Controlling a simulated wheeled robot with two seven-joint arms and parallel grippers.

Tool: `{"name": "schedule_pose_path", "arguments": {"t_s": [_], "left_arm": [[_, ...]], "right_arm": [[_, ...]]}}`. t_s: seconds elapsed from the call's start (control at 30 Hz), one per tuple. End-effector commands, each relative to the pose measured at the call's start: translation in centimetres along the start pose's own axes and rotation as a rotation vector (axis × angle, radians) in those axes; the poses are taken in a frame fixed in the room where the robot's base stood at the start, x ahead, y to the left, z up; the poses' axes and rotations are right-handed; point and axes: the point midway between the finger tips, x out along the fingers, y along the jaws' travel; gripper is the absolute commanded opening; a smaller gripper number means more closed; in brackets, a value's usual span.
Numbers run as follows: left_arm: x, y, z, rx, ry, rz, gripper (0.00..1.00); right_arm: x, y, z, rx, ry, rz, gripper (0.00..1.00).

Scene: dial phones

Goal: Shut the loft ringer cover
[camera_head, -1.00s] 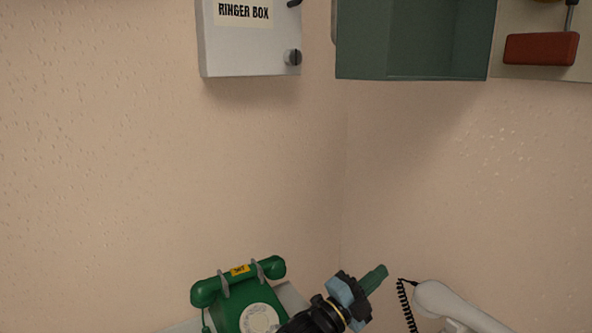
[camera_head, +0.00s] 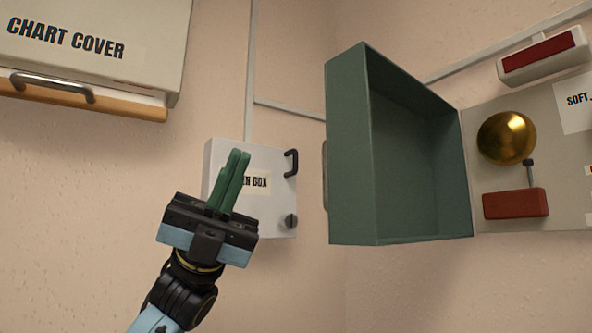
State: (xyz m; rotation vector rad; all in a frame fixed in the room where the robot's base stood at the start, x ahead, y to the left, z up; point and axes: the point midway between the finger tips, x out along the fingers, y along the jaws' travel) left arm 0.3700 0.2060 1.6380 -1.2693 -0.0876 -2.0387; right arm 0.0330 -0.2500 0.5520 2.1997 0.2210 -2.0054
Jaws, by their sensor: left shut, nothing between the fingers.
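A dark green hollow cover (camera_head: 345,160) stands swung open on the wall, right of centre, its open inside facing me and to the right. Its right edge meets a pale backplate (camera_head: 555,195) that carries a brass bell (camera_head: 506,138) and a red-brown block (camera_head: 515,203) with a small clapper. I take this as the loft ringer. A grey handle (camera_head: 325,175) shows at the cover's left edge. My left gripper (camera_head: 237,168) is shut and empty, fingers pointing up, left of the cover and apart from it. My right gripper is out of view.
A white ringer box (camera_head: 278,205) with a black handle and knob is partly hidden behind my left gripper. A chart cover (camera_head: 100,45) with a metal handle hangs at the upper left. A red-fronted white unit (camera_head: 540,55) is at the upper right. Conduit runs along the walls.

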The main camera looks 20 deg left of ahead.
Motion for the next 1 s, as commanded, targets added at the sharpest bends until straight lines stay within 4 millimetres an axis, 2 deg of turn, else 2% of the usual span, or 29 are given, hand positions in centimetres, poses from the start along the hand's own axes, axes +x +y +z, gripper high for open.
{"name": "schedule_pose_path", "arguments": {"t_s": [0.13,0.27,0.4,0.5,0.6,0.7,0.87,1.0], "left_arm": [[1.8,-0.2,-1.5,0.543,0.237,0.149,0.0],[1.9,0.6,-1.7,1.079,0.524,0.273,0.0],[0.7,1.1,0.2,1.59,0.88,0.382,0.0],[-0.6,0.7,2.3,1.864,1.131,0.442,0.0],[-1.7,-0.1,4.3,2.047,1.342,0.486,0.0],[-2.5,-0.8,5.8,2.152,1.493,0.515,0.0],[-2.9,-1.0,6.8,2.21,1.592,0.531,0.0],[-2.3,0.6,7.0,2.211,1.595,0.528,0.0]], "right_arm": [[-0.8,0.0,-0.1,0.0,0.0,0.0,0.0],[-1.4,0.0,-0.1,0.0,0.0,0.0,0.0],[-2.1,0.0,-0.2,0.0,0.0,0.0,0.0],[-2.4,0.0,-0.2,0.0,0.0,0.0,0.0],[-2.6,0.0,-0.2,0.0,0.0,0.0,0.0],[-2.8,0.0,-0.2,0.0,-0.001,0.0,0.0],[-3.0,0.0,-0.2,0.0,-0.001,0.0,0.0],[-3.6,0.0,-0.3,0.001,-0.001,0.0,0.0]]}}
